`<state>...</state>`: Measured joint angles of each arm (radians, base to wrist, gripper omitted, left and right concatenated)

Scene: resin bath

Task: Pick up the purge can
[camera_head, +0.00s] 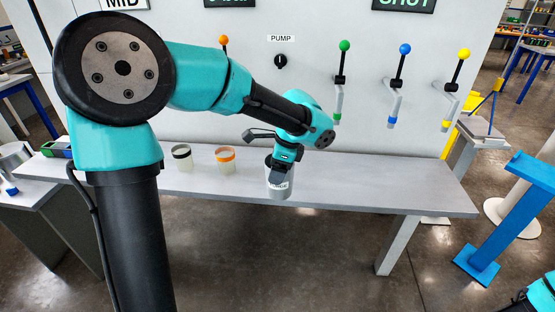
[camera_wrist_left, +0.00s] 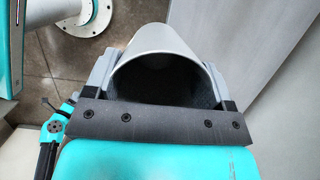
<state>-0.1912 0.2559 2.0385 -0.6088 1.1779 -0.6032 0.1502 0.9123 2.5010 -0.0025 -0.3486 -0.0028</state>
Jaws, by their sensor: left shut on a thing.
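The purge can (camera_head: 279,188) is a grey cylinder with a white label, of which the letters "GE" show. My left gripper (camera_head: 284,160) is shut on it from above, near its rim. In the left wrist view the can (camera_wrist_left: 160,42) lies between the two fingers (camera_wrist_left: 158,88), with its open mouth toward the camera and its inside dark. In the head view the can appears upright, its bottom overlapping the bench's front edge. I cannot tell how far it is above the bench. My right gripper is out of view.
On the bench (camera_head: 370,182) stand a black-rimmed cup (camera_head: 182,160) and an orange-rimmed cup (camera_head: 226,161), left of the can. Behind is a white panel with a pump knob (camera_head: 281,61) and levers with green (camera_head: 344,46), blue (camera_head: 405,49) and yellow knobs (camera_head: 463,54). The bench's right part is clear.

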